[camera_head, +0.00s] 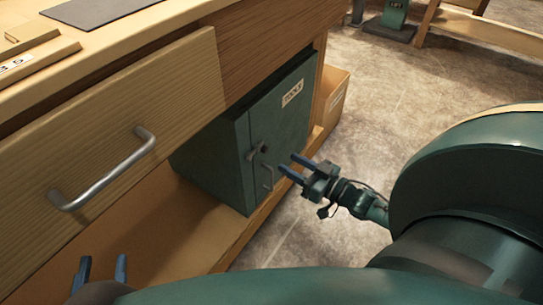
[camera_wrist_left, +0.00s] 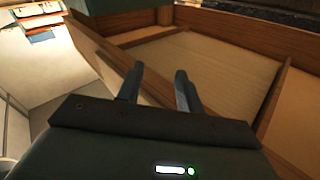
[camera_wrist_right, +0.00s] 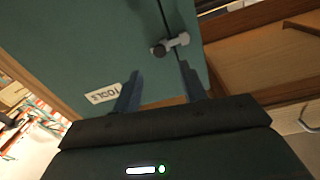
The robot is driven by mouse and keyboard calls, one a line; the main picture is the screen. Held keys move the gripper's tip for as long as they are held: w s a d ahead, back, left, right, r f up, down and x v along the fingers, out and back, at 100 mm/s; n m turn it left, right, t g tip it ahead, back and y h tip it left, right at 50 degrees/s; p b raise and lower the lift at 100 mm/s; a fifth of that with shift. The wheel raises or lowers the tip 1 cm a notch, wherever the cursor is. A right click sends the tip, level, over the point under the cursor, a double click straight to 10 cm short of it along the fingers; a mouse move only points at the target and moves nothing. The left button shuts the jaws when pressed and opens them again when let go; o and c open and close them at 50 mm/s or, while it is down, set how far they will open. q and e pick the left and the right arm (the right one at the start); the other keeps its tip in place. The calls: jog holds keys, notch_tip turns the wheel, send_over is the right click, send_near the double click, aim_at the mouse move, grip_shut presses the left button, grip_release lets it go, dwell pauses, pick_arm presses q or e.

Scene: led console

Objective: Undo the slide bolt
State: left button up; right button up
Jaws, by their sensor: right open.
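A green cabinet (camera_head: 225,160) with a label reading TOOLS stands on the low shelf under the bench. The slide bolt (camera_head: 256,150) is a small metal piece on its door, near the door edge, above a thin bar handle (camera_head: 268,178). It also shows in the right wrist view (camera_wrist_right: 170,45), with a dark round knob. I cannot tell whether the bolt is drawn. My right gripper (camera_head: 291,168) is open and empty, in front of the door, apart from the bolt. My left gripper (camera_head: 100,268) is open and empty at the lower left, near the shelf.
A wooden drawer front (camera_head: 120,130) with a metal handle (camera_head: 105,175) is above and left of the cabinet. A wooden crate (camera_head: 334,98) stands behind the cabinet. The floor (camera_head: 400,85) to the right is clear around my right gripper.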

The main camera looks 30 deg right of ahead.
aim_at(267, 151)
jog(key=b+x, duration=0.1)
jog(key=x, duration=0.6)
jog(key=shift+c, duration=0.5)
grip_shut()
